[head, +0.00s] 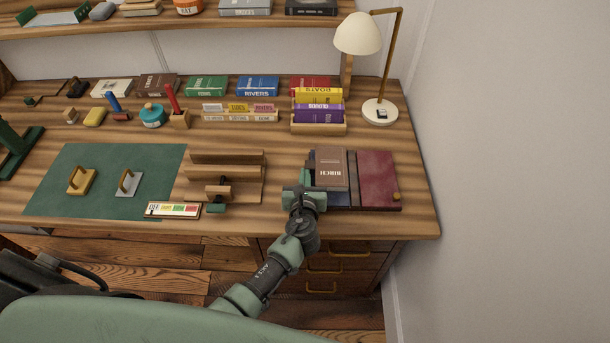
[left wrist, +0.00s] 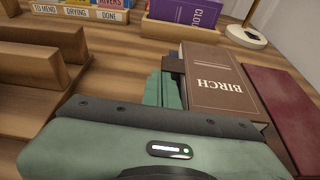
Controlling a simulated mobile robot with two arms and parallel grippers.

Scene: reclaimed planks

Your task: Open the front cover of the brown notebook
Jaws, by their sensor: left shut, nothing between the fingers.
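The brown notebook (head: 331,172) marked BIRCH lies on the right part of the desk, its cover flat and shut. In the left wrist view the notebook (left wrist: 222,82) shows with its title upside down and a dark tab at its left edge. A dark flat thing lies under or beside it. My left gripper (head: 304,179) is at the notebook's near left side. Its green fingers (left wrist: 164,90) are shut and empty beside the left edge; I cannot tell whether they touch it. The notebook's near left corner is partly hidden by the gripper. My right gripper is not in view.
A dark red book (head: 377,178) lies just right of the notebook. A stepped wooden rack (head: 228,172) stands to the left. Behind are a wooden box (head: 318,128) of upright books and a lamp (head: 380,111). Some bare desk lies between rack and notebook.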

